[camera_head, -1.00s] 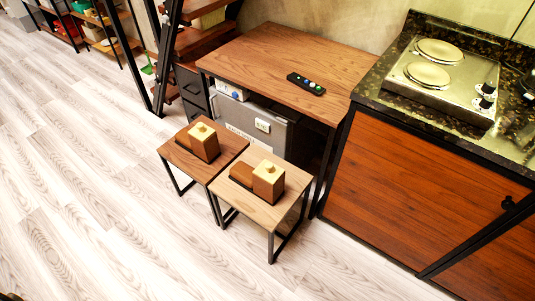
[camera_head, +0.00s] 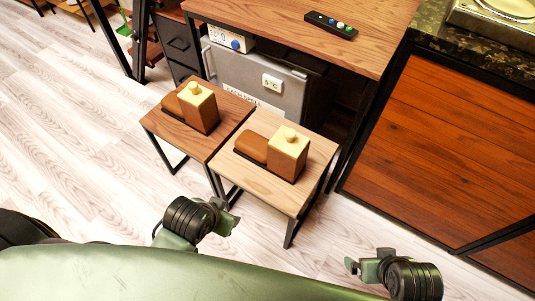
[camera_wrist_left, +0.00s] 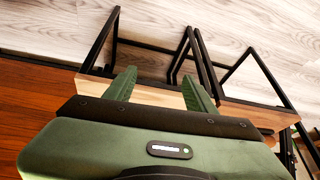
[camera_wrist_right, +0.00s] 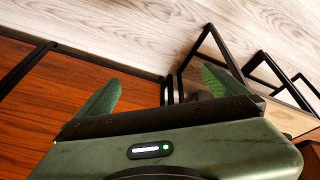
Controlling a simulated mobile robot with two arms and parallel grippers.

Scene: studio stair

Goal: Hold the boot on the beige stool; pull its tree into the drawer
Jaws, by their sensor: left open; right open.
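The beige stool (camera_head: 265,172) stands right of a darker brown stool (camera_head: 170,133), nearly side by side. On it, in the head view, is a brown boot (camera_head: 252,147) on a dark sole, with its low toe to the left. A cream tree (camera_head: 288,141) with a round knob tops its tall shaft. A similar boot (camera_head: 205,117) with a cream top stands on the brown stool. A dark drawer unit (camera_head: 178,42) is at the back left, its front looking shut. My left gripper (camera_wrist_left: 160,88) and right gripper (camera_wrist_right: 158,88) are open and empty, apart from both boots.
A wooden table (camera_head: 290,32) with a button remote (camera_head: 331,25) stands behind the stools, over a grey box-like appliance (camera_head: 250,80) with a 5 °C label. An orange-brown wooden counter (camera_head: 450,150) is at the right. The floor (camera_head: 70,140) at the left is clear.

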